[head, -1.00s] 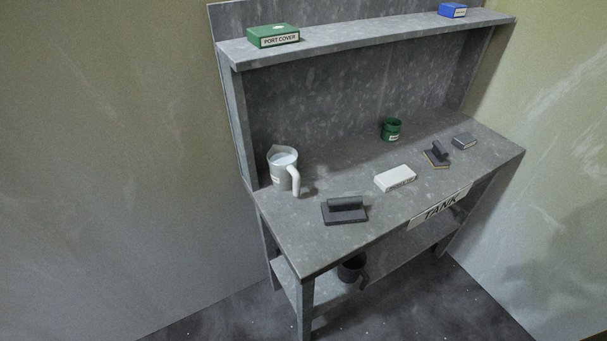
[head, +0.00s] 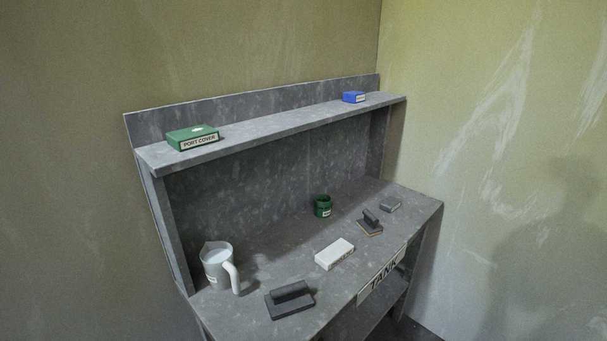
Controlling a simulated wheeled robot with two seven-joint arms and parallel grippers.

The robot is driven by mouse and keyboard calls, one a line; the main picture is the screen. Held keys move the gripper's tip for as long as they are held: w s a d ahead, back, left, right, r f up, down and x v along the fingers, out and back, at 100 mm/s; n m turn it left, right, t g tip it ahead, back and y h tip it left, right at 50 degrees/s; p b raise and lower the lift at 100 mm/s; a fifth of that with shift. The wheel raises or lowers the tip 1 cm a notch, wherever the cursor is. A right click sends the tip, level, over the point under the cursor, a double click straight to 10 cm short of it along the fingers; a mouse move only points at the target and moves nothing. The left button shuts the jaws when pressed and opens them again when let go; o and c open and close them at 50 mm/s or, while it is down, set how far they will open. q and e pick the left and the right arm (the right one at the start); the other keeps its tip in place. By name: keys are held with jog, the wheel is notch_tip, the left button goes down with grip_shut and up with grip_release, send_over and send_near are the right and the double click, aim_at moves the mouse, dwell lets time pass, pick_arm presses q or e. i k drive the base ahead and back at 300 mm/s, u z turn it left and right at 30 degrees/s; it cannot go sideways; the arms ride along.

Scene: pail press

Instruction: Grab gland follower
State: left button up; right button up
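No label that I can read says gland follower, so I cannot tell which thing it is. A white box (head: 334,253) with a small label lies on the bench top. A green box (head: 192,138) marked PORT COVER sits at the shelf's left end. A green round container (head: 322,206) with a small label stands towards the back of the bench top. Neither of my grippers is in view.
The grey bench (head: 232,314) carries a TANK sign on its front edge. A jug (head: 216,266) with pale contents stands at left. Dark handled tools (head: 290,300) (head: 370,223) and a small grey block (head: 390,205) lie on top. Bare bench top lies between them.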

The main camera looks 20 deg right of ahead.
aim_at(389, 205)
jog(key=z, duration=3.15)
jog(key=i, duration=2.55)
jog(key=u, duration=2.75)
